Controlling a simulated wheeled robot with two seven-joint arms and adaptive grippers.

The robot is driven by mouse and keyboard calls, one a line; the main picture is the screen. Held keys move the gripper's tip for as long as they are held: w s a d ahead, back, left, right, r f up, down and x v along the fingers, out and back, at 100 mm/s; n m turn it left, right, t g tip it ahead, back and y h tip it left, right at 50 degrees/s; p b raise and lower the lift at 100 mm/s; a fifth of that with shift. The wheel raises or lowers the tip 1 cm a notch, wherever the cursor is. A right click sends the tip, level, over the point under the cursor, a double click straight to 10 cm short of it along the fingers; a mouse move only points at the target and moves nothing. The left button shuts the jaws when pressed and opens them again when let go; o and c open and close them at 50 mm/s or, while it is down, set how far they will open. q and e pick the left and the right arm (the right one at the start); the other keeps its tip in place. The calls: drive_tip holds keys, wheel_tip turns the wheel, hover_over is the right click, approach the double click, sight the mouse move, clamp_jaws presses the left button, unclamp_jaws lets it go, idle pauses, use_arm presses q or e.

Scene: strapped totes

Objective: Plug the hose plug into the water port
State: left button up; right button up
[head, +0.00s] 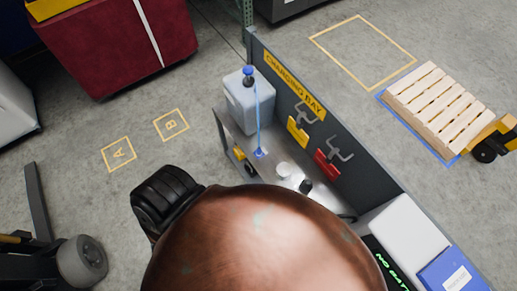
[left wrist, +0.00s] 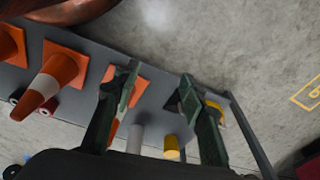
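In the head view a thin blue hose (head: 258,115) runs down from a dark blue piece (head: 248,72) on top of a pale tank (head: 252,103) to a blue fitting (head: 259,153) on the grey bench. I cannot tell which end is the hose plug, and I cannot make out the water port for certain. My left gripper (left wrist: 160,74) shows in the left wrist view, its two dark green fingers apart with nothing held between them. Behind it are a grey shelf and orange cones. My right gripper is in neither view.
A rounded copper-brown surface hides the lower middle of the head view. The charging bay panel (head: 285,80) stands behind the bench with yellow and red hooked tags. A pallet (head: 440,105) stands at right.

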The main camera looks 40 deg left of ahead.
use_arm(q)
drive_tip(key=w+r+t+p, duration=0.15)
drive_tip(key=w+r, duration=0.35)
drive_tip(key=r, duration=1.3)
drive_tip(key=w+r+p, duration=0.3)
drive_tip(key=w+r, duration=0.2)
drive_tip(key=r, duration=1.2)
drive_tip(key=w+d+r+m+h, duration=0.1)
drive_tip(key=w+d+r+m, duration=0.2)
drive_tip(key=w+d+r, duration=0.15)
drive_tip(key=w+d+m+h+p, duration=0.1)
drive_tip(key=w+d+m+h, duration=0.15)
drive_tip(key=d+m, duration=0.35)
drive_tip(key=m+g+y, duration=0.3)
drive_tip(key=m+g, duration=0.1)
drive_tip(key=m, duration=0.7)
hover_over(259, 150)
drive_tip(key=shift+t, duration=0.25)
drive_tip(key=f, duration=1.1)
drive_tip(key=shift+w+a+f, duration=0.3)
drive_tip(key=shift+w, duration=0.1)
